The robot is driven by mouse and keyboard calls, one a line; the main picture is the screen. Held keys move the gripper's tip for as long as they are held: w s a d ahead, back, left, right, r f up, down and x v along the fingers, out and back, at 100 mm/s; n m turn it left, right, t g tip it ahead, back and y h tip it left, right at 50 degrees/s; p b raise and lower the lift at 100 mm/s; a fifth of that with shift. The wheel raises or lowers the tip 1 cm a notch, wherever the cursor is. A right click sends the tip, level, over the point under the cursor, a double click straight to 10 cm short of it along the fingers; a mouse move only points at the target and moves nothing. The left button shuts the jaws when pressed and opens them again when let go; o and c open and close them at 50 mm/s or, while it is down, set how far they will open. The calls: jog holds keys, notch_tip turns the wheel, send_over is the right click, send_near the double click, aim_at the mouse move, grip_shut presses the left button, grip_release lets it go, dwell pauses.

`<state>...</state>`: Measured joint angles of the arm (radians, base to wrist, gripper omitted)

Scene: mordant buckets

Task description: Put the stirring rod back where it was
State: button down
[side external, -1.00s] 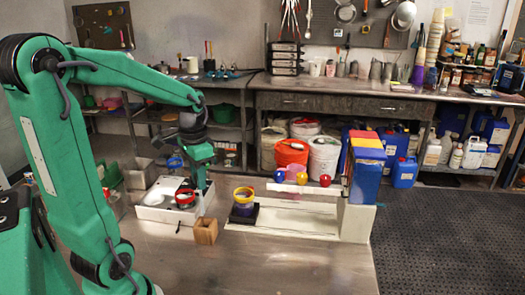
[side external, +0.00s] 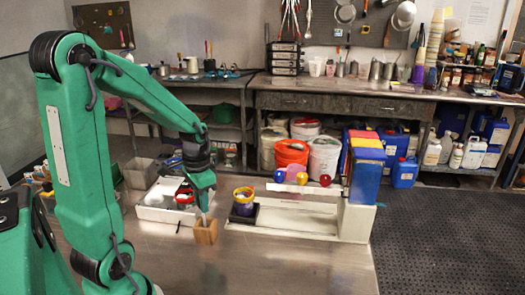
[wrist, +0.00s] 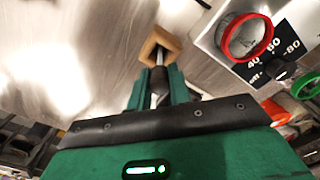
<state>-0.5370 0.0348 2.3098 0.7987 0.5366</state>
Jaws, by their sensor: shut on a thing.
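My gripper (side external: 204,204) points down just above the small wooden block (side external: 205,232) at the front of the bench. In the wrist view my gripper (wrist: 158,84) is shut on the stirring rod (wrist: 158,58), a thin pale rod with a dark sleeve between the fingers. The rod's far end reaches the square opening of the wooden block (wrist: 151,45). I cannot tell how deep it sits in the hole. In the side view the rod shows only as a thin pale bit between fingers and block.
The bench in front is clear.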

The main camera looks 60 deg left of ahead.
jog(key=shift+f, duration=0.2)
jog(key=c, duration=1.3)
grip_release()
jog(key=shift+r, duration=0.15)
notch_tip(320, 180, up, 12)
jog(key=s+d+r+t, duration=0.1)
jog(key=s+d+t, duration=0.1)
jog(key=d, duration=0.5)
jog(key=s+d+r+t, duration=0.1)
jog(key=d+t, duration=0.2)
jog(key=d, duration=0.5)
jog(key=shift+s+d+t, duration=0.3)
jog(key=shift+s, duration=0.05)
